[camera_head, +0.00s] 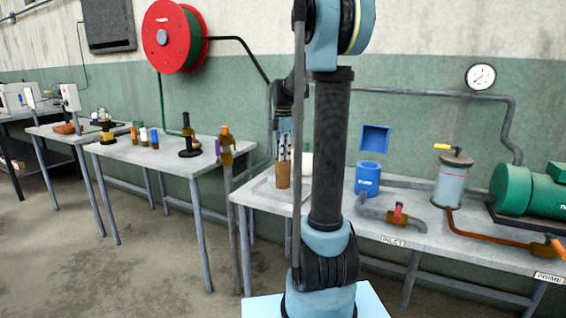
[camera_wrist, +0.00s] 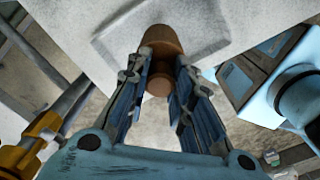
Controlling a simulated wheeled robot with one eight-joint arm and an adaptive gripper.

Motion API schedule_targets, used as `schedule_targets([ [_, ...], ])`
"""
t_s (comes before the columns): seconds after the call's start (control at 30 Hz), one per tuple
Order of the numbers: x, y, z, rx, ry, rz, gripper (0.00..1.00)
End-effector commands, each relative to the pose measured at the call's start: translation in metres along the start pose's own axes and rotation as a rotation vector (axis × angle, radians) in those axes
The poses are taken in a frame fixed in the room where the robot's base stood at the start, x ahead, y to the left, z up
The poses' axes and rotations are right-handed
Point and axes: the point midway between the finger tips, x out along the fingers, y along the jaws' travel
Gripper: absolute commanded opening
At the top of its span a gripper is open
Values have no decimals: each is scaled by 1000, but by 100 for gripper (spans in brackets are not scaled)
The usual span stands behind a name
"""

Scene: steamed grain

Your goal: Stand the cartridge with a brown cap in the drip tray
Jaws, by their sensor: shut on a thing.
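My gripper (camera_head: 284,155) points down over the left end of the right-hand bench and is shut on a tan-brown cartridge (camera_head: 283,176). In the wrist view my gripper (camera_wrist: 161,88) has its fingers on either side of the cartridge (camera_wrist: 161,40). The cartridge looks about upright. Its brown cap shows small between the fingers. The drip tray (camera_head: 262,186) is a shallow grey tray on the bench, and its rim also shows in the wrist view (camera_wrist: 213,46). The cartridge is over or in the tray; I cannot tell whether its base touches the floor.
A blue container (camera_head: 368,180) and a pipe with a red valve (camera_head: 398,213) stand right of the tray. Several small capped cartridges (camera_head: 143,136) stand on the middle table. My arm hides part of the bench.

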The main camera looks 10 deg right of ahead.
Motion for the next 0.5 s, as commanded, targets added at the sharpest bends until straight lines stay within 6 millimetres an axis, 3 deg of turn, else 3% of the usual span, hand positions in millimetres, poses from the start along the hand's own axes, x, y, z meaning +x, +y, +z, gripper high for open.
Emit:
schedule_targets([
  [0.2,25,0,0,0,0,0,0],
  [0.5,28,0,0,-1,0,0,0],
])
